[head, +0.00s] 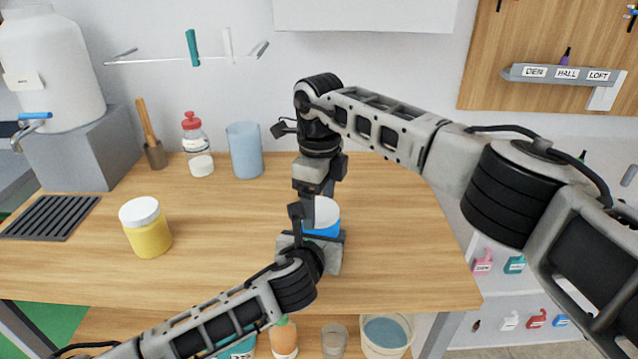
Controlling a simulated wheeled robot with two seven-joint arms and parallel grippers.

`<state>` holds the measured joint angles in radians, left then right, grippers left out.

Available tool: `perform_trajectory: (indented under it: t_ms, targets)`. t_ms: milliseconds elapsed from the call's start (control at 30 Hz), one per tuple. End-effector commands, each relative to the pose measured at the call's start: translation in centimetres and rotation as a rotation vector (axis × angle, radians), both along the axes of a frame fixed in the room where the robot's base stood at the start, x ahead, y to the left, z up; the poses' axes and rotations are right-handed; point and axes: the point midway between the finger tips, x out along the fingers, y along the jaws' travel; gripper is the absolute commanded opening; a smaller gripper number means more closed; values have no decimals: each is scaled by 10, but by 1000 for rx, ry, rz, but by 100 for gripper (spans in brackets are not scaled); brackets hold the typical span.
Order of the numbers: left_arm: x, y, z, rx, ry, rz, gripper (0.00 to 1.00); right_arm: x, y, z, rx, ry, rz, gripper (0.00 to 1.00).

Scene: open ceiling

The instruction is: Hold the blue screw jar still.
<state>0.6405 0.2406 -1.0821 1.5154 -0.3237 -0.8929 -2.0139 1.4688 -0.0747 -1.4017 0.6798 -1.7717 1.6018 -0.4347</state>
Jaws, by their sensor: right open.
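The blue screw jar (324,228) with a white lid (326,211) stands on the wooden table near the middle of the head view. My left gripper (317,230) reaches it from the front, with fingers about its sides and its palm hiding the lower part. I cannot tell whether those fingers press on the jar. My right gripper (313,205) comes down from above, open, its fingertips close over the lid. Whether they touch the lid is unclear.
A yellow jar (147,228) with a white lid stands at left on the table (210,260). A blue cup (245,150), a red-capped bottle (195,146) and a white water tank (50,70) stand farther back. The table right of the grippers is clear.

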Motion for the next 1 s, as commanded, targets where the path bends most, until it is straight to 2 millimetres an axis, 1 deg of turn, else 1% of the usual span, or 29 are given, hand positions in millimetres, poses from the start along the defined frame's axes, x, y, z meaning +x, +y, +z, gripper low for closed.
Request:
perform_trajectory:
  t_ms: [100, 333, 367, 400, 467, 500, 667, 733, 767, 933, 967, 1000]
  targets:
    - [0, 0, -1, 0, 2, 0, 3, 0, 0, -5, 0, 0, 0, 74]
    - [0, 0, -1, 0, 2, 0, 3, 0, 0, -5, 0, -1, 0, 74]
    - [0, 0, -1, 0, 2, 0, 3, 0, 0, -5, 0, 0, 0, 71]
    - [0, 0, -1, 0, 1, 0, 3, 0, 0, -5, 0, 0, 0, 60]
    - [0, 0, -1, 0, 1, 0, 3, 0, 0, -5, 0, -1, 0, 43]
    - [0, 0, -1, 0, 1, 0, 3, 0, 0, -5, 0, -1, 0, 38]
    - [0, 0, -1, 0, 1, 0, 3, 0, 0, -4, 0, -1, -7, 37]
    - [0, 0, -1, 0, 1, 0, 3, 0, 0, -4, -1, -2, -56, 37]
    - [0, 0, -1, 0, 1, 0, 3, 0, 0, -4, -1, -2, -94, 37]
    - [0, 0, -1, 1, 1, 1, 3, 0, -1, -4, -1, -3, -389, 37]
    - [0, 0, -1, 1, 1, 1, 3, 0, -1, -4, -1, -2, -434, 37]
    - [0, 0, -1, 1, 1, 1, 3, 0, -1, -4, -1, -2, -437, 37]
